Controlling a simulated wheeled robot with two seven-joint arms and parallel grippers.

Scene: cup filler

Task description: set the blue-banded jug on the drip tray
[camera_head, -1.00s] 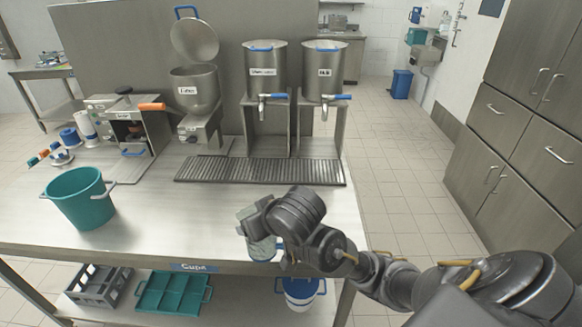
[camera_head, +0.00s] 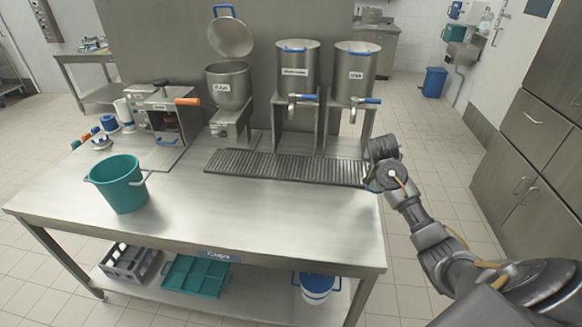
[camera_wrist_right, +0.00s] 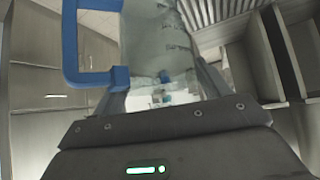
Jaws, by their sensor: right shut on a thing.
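My right gripper (camera_head: 376,178) is at the right end of the drip tray (camera_head: 285,168) in the head view, and its jaws are mostly hidden by the wrist. In the right wrist view the gripper (camera_wrist_right: 163,85) is shut on a clear jug (camera_wrist_right: 155,40) with a blue handle (camera_wrist_right: 72,45) on the left. Its markings are blurred, and I cannot make out a blue band. The jug is nearly all hidden in the head view. Tray slats (camera_wrist_right: 205,10) show behind it in the wrist view. I cannot tell whether it touches the tray. My left gripper is not in view.
Two steel dispensers (camera_head: 297,70) (camera_head: 355,72) with blue-handled taps stand behind the tray. A lidded hopper (camera_head: 228,85) is to their left. A teal bucket (camera_head: 122,185) stands at the table's left. The front of the steel table (camera_head: 270,220) is clear.

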